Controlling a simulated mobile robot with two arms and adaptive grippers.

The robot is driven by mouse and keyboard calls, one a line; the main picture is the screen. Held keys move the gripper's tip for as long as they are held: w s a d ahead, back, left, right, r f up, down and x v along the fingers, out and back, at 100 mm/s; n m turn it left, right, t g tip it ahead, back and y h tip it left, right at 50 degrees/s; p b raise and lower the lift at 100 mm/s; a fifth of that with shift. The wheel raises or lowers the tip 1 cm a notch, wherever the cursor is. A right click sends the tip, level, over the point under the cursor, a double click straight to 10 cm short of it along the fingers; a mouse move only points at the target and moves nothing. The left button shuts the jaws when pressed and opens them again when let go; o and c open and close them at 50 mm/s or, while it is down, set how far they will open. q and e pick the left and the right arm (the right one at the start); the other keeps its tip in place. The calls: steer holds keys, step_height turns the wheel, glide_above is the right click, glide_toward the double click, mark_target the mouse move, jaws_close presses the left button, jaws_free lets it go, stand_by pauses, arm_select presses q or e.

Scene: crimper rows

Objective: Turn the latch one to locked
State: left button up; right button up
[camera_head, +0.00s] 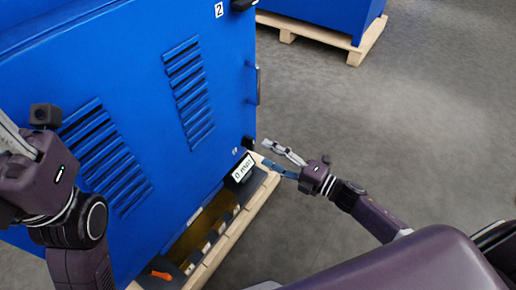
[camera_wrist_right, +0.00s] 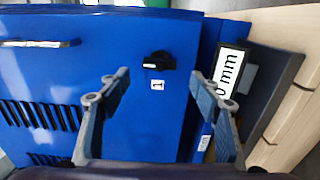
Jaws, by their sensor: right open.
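Latch one is a black knob (camera_wrist_right: 157,62) beside a white label with a 1 (camera_wrist_right: 157,85) on the blue cabinet's side, seen in the right wrist view. In the head view a small black knob (camera_head: 248,142) shows at the cabinet's lower right edge. My right gripper (camera_head: 267,154) is open and empty, close to that edge. In the right wrist view its two fingers (camera_wrist_right: 160,79) stand apart on either side of the label and below the knob, apparently not touching it. My left gripper (camera_head: 14,142) is at the left edge, partly cut off.
The blue cabinet (camera_head: 130,60) has vents, a handle (camera_head: 257,85) and a second black latch (camera_head: 243,5) by a label 2 (camera_head: 219,10). A "0 mm" display (camera_head: 243,168) sits low beside my right gripper. A wooden pallet (camera_head: 235,235) lies below. The floor to the right is clear.

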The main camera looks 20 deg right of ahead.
steer(key=v, duration=0.6)
steer(key=shift+s, duration=0.2)
